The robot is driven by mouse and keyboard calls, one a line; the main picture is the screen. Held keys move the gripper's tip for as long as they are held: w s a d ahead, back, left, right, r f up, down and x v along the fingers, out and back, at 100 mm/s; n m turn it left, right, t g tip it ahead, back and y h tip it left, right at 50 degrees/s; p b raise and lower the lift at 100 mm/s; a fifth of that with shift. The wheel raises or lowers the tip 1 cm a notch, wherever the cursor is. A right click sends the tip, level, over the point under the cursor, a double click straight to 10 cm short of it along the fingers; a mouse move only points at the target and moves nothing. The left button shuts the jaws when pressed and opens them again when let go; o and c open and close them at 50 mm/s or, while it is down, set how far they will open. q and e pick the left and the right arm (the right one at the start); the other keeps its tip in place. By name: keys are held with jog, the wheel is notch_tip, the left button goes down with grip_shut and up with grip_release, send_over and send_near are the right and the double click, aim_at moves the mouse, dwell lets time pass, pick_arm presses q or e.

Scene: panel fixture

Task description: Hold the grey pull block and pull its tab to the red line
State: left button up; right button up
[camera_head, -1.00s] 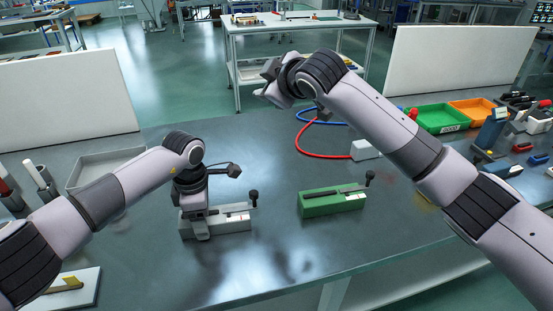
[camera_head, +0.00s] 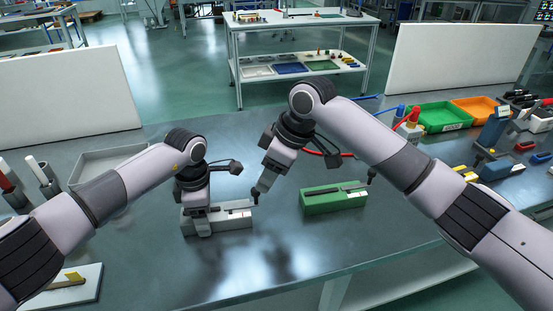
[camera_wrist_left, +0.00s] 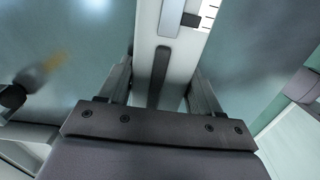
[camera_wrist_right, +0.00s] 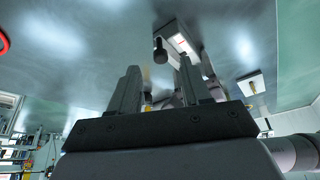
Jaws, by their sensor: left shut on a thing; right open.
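The grey pull block (camera_head: 236,222) lies on the bench, with a dark slot along its top. My left gripper (camera_head: 202,224) is shut on the block's left part. In the left wrist view the block (camera_wrist_left: 150,40) runs between its two fingers. My right gripper (camera_head: 260,190) is open, at the block's right end beside the tab. In the right wrist view the tab's dark knob (camera_wrist_right: 159,46) stands just beyond the open fingertips (camera_wrist_right: 160,75), not visibly gripped. A small red mark (camera_wrist_right: 182,44) shows on the block there. In the head view my right gripper largely hides the knob.
A green block (camera_head: 330,201) with a similar slot lies to the right. A grey tray (camera_head: 95,165) and a white plate (camera_head: 82,287) lie left. Green (camera_head: 443,117) and orange (camera_head: 474,108) bins stand back right. The bench in front of the blocks is clear.

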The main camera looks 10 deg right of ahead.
aim_at(259, 193)
jog(key=x, duration=0.7)
jog(key=shift+a+f, duration=0.1)
jog(key=shift+f, duration=0.05)
jog(key=shift+c, duration=0.3)
grip_shut()
jog(key=shift+w+d, duration=0.15)
jog(key=shift+d, duration=1.15)
jog(key=shift+a, duration=1.25)
jog(key=shift+o, duration=1.1)
grip_release()
